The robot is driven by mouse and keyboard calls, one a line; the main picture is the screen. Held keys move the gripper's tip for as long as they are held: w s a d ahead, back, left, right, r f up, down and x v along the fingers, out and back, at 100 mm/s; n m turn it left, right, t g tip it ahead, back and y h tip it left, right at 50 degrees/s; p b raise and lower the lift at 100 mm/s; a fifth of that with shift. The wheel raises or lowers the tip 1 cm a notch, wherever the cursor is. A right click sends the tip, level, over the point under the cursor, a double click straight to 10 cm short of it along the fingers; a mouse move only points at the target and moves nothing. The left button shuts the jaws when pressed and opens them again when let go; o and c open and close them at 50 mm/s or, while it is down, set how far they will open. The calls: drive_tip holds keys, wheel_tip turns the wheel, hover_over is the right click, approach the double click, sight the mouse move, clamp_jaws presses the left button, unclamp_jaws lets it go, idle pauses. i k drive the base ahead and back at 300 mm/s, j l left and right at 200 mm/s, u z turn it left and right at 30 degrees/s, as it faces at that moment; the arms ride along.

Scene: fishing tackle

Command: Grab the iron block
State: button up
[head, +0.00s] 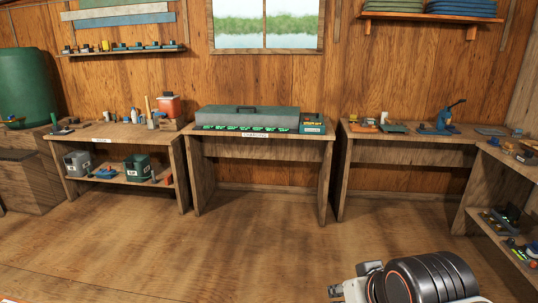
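I cannot pick out an iron block with certainty; the items on the benches are small and far off. Small dark and metallic items stand on the left bench (100,133), the right bench (360,140) and the wall shelf (122,52). Part of my own arm, dark and ribbed with an orange ring, shows at the bottom right. My gripper's fingers are not visible.
The middle bench (240,138) carries a long grey-green case (245,115) and a teal box (313,124). A side bench (487,190) runs along the right. The wooden floor (230,245) is clear.

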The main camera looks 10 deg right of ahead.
sight(363, 123)
drive_tip(key=i+l, duration=0.2)
drive_tip(key=i, duration=0.3)
drive_tip(key=i+l, duration=0.2)
drive_tip(key=i, duration=0.3)
drive_tip(key=i+l, duration=0.25)
drive_tip(key=i, duration=0.25)
drive_tip(key=i+l, duration=0.2)
drive_tip(key=i, duration=0.3)
